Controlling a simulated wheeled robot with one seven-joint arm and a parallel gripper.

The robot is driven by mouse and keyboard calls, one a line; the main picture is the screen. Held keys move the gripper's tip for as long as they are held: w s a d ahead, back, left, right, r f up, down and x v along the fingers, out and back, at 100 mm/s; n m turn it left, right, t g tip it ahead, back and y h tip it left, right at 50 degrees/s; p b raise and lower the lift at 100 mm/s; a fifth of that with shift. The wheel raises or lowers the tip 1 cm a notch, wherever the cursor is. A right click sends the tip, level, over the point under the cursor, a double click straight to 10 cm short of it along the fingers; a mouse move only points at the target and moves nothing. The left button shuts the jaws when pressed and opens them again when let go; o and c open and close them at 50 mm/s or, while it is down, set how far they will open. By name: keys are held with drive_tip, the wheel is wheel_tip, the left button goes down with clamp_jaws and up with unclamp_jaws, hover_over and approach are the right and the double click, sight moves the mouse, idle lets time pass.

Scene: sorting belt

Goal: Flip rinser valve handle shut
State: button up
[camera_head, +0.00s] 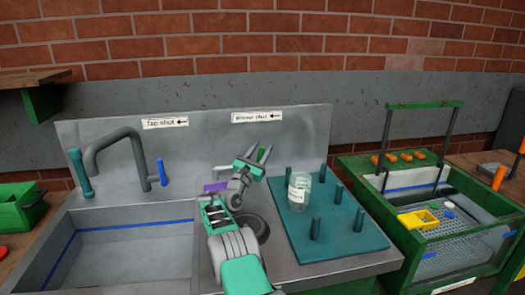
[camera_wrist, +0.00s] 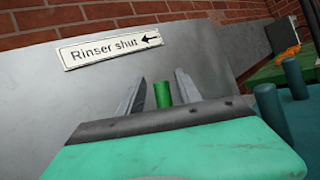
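The rinser valve handle, a short green upright bar (camera_wrist: 162,94), shows between my two fingers in the wrist view, with a gap on each side. In the head view a green bar (camera_head: 262,154) shows at my gripper (camera_head: 257,156), in front of the steel back panel. My gripper is open; its grey fingers (camera_wrist: 158,92) stand apart, one on each side of the handle. I cannot tell how deep the handle sits between them. A label reading "Rinser shut" (camera_wrist: 110,49) with a left-pointing arrow is on the panel above. The valve's base is hidden.
A tap (camera_head: 115,150) with a blue handle (camera_head: 162,172) stands left by the sink (camera_head: 120,225). A teal peg mat (camera_head: 335,235) with a labelled glass jar (camera_head: 299,190) lies right of my arm. A green crate (camera_head: 420,262) stands further right. A purple item (camera_head: 215,187) is beside my wrist.

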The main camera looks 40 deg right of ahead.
drive_tip(key=shift+s+a+r, duration=0.15)
drive_tip(key=shift+r, duration=0.95)
drive_tip(key=shift+s+a+r, duration=0.1)
drive_tip(key=shift+r, duration=0.95)
drive_tip(key=s+a+r, duration=0.6)
drive_tip(key=s+r, duration=0.2)
drive_tip(key=s, duration=0.3)
drive_tip(key=shift+s+a+r+p, duration=0.2)
drive_tip(key=shift+a+r+p, duration=0.1)
drive_tip(key=shift+a+r, duration=0.1)
drive_tip(key=shift+c, duration=0.3)
